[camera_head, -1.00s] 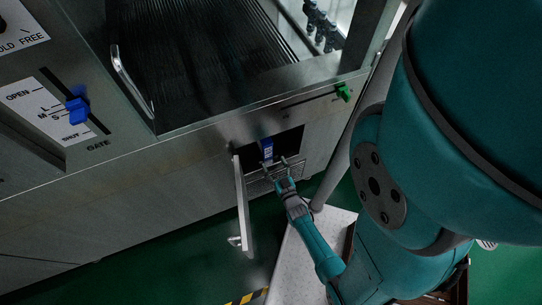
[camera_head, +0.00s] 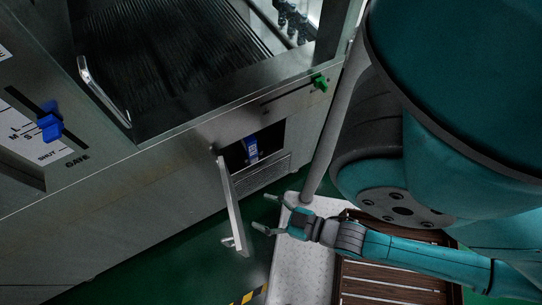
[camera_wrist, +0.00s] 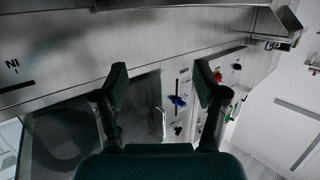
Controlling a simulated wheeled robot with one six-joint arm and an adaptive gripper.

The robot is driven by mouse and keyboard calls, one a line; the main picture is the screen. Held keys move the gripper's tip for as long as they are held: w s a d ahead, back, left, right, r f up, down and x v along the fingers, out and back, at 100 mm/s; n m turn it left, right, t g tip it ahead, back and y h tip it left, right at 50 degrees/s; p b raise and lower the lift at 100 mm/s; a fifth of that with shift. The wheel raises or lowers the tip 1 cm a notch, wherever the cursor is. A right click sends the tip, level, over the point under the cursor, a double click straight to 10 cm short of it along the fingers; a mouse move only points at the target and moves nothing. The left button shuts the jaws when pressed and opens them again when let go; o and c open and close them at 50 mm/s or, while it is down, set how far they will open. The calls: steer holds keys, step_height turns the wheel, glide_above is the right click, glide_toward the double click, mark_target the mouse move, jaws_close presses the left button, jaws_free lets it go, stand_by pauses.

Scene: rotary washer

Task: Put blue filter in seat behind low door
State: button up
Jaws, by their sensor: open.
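The blue filter (camera_head: 251,150) stands upright inside the dark opening low in the machine's front. How deep it sits, and whether it is fully in its seat, I cannot tell. The low door (camera_head: 231,203) is swung open and juts outward on the opening's left side. My gripper (camera_head: 265,213) is open and empty, outside the opening, below and to the right of it, apart from the filter and the door. In the wrist view my gripper (camera_wrist: 160,82) shows both fingers spread with nothing between them; the filter does not show there.
A white perforated platform (camera_head: 298,262) and a brown slatted crate (camera_head: 375,285) lie below my arm. A grey post (camera_head: 335,125) stands right of the opening. A green slider (camera_head: 320,83) and a blue gate lever (camera_head: 49,127) are on the machine. Green floor is free at lower left.

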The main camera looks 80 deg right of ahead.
step_height(320, 180, up, 10)
steer(key=s+a+n+y, duration=0.2)
steer(key=y, duration=0.1)
steer(key=shift+a+f+g, duration=0.15)
steer(key=shift+a+g, duration=0.15)
steer(key=shift+a, duration=0.05)
